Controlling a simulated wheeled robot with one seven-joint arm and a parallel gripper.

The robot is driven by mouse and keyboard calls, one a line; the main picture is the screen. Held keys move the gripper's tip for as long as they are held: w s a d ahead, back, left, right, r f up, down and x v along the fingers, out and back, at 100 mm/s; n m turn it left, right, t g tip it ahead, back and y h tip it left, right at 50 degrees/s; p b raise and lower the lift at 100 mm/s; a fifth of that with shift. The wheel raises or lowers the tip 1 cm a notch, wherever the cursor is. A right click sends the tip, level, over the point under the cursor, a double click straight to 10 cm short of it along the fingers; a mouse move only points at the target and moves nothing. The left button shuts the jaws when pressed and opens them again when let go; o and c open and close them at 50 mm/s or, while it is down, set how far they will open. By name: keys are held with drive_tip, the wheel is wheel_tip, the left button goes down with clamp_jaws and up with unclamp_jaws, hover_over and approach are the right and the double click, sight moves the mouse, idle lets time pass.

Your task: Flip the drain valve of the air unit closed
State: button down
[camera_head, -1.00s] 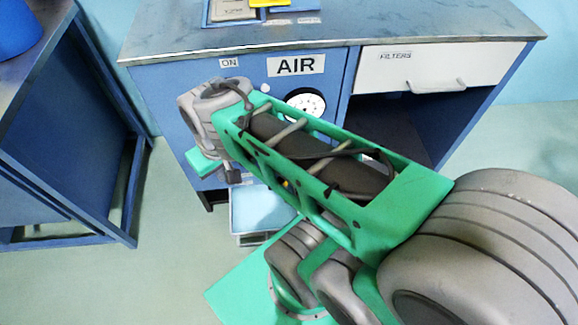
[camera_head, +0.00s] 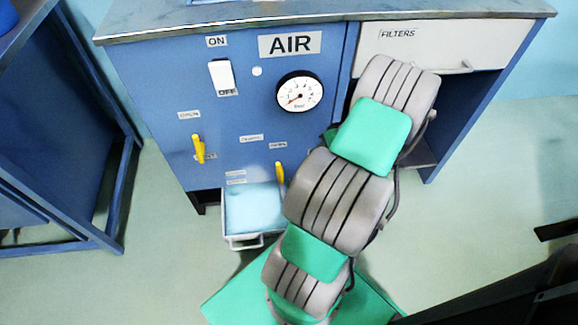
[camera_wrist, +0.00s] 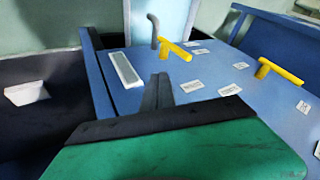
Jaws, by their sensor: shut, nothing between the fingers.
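The air unit (camera_head: 240,110) has a blue front panel with two yellow levers. The right lever (camera_head: 279,173), above the pale blue tray, looks like the drain valve; its handle stands about upright in the head view. It also shows in the wrist view (camera_wrist: 177,49), beside a grey bent pipe (camera_wrist: 153,30). The other lever (camera_head: 198,148) is to its left, also upright, and shows at right in the wrist view (camera_wrist: 281,73). My gripper (camera_wrist: 157,80) is shut and empty, pointing toward the drain lever with a visible gap. In the head view my arm hides it.
A pale blue tray (camera_head: 252,208) sits below the panel. A gauge (camera_head: 299,92) and an on/off switch (camera_head: 222,76) are above. An open compartment and the filters drawer (camera_head: 440,42) are at right. A blue bench (camera_head: 60,130) stands at left.

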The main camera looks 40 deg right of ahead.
sight(279, 169)
drive_tip(key=w+a+f+b, duration=0.4)
drive_tip(key=w+a+f, duration=0.2)
drive_tip(key=f, duration=0.2)
drive_tip(key=shift+w+a+f, duration=0.15)
drive_tip(key=shift+w+a, duration=0.1)
drive_tip(key=shift+w, duration=0.15)
idle(0.4)
